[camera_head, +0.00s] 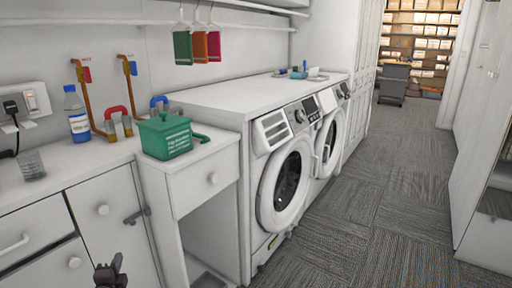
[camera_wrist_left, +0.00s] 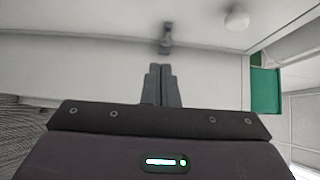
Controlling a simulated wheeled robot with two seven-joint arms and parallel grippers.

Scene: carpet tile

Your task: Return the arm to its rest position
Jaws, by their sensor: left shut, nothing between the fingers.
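My left gripper (camera_head: 110,274) shows at the bottom of the head view, in front of the white cabinet doors (camera_head: 115,235) and low beside the counter. In the left wrist view its two dark fingers (camera_wrist_left: 161,82) are together, with nothing between them. A dark latch (camera_head: 137,215) sits on the cabinet door; in the left wrist view a dark fitting (camera_wrist_left: 166,38) shows just beyond the fingertips. I cannot tell whether they touch. The right gripper is not in view.
A green box (camera_head: 165,136) stands on the counter above a drawer. A bottle (camera_head: 76,114) and a glass (camera_head: 31,166) stand further left. Two washing machines (camera_head: 290,185) stand to the right. The carpeted floor (camera_head: 375,215) on the right is clear.

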